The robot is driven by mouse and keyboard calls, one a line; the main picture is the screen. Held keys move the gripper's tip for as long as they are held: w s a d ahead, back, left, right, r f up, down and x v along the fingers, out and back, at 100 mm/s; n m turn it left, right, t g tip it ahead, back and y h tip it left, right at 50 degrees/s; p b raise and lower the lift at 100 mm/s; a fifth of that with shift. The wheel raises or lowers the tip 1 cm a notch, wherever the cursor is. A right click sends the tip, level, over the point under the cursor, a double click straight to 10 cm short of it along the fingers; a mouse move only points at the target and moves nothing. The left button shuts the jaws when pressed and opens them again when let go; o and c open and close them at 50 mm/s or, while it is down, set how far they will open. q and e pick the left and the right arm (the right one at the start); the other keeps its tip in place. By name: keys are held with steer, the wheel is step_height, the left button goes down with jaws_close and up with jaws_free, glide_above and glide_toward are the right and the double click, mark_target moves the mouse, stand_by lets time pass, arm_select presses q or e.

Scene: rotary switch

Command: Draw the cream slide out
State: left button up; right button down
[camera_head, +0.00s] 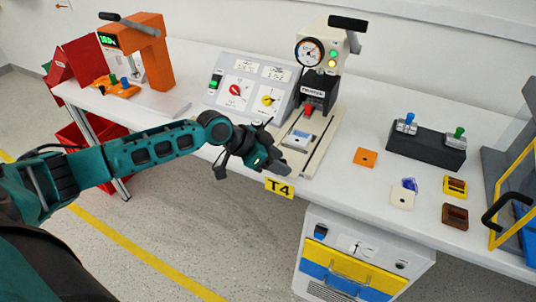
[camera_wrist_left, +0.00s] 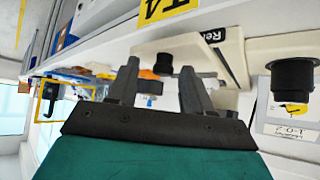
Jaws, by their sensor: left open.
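The cream slide (camera_head: 318,142) lies in the base of the press with the round gauge, near the table's front edge, with a small grey-blue part on it. In the left wrist view a cream body (camera_wrist_left: 190,48) with a black knob (camera_wrist_left: 165,63) shows just beyond the fingers. My left gripper (camera_head: 272,160) is at the front left of the slide, by the table edge. In the left wrist view its two fingers (camera_wrist_left: 160,92) are apart with nothing held between them. It hides part of the slide's front end in the head view. My right gripper is not in view.
A control panel (camera_head: 246,88) with red and yellow rotary knobs stands left of the press. The T4 label (camera_head: 279,188) is on the table edge. An orange tile (camera_head: 365,157) and a black box with joysticks (camera_head: 426,150) lie to the right. A drawer cabinet (camera_head: 350,260) stands below.

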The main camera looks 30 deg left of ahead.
arm_select(q)
steer(key=v, duration=1.2)
steer(key=shift+s+a+r+p, duration=0.15)
steer(key=shift+s+r+p, duration=0.05)
steer(key=shift+s+p, duration=0.1)
steer(key=shift+w, duration=0.1)
steer(key=s+d+f+n+t, duration=0.2)
steer(key=s+d+f+t, duration=0.15)
steer(key=d+f, duration=0.75)
steer(key=s+d+f+n+y, duration=0.2)
steer(key=s+f+n+y, duration=0.1)
steer(key=s+f, duration=0.5)
steer(key=shift+s+f+n+t+y, duration=0.3)
steer(key=shift+s+n+t+y, duration=0.15)
steer(key=shift+s, duration=0.3)
stand_by(0.6)
